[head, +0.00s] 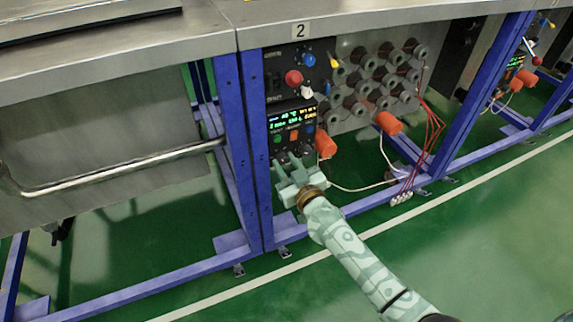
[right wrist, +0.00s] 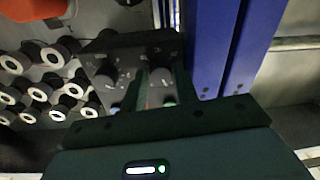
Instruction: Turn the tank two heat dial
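The tank two control box (head: 291,127) hangs under the bench plate marked 2, with a lit display and coloured buttons. Two dark dials sit low on it; the head view shows them small and partly hidden by my gripper. In the right wrist view one dial (right wrist: 105,76) is at left and the other dial (right wrist: 160,74) is between my fingers. I cannot read which one is heat. My right gripper (head: 293,163) is at the box's lower edge; its fingers (right wrist: 162,88) are apart, one on each side of the second dial. Contact is not clear. My left gripper is not in view.
Blue frame posts (head: 254,150) stand close beside the box. A red knob (head: 293,77) and a blue knob (head: 309,60) are above it. Orange plugs (head: 326,144) and grey round fittings (head: 355,83) are to the right. The green floor in front is open.

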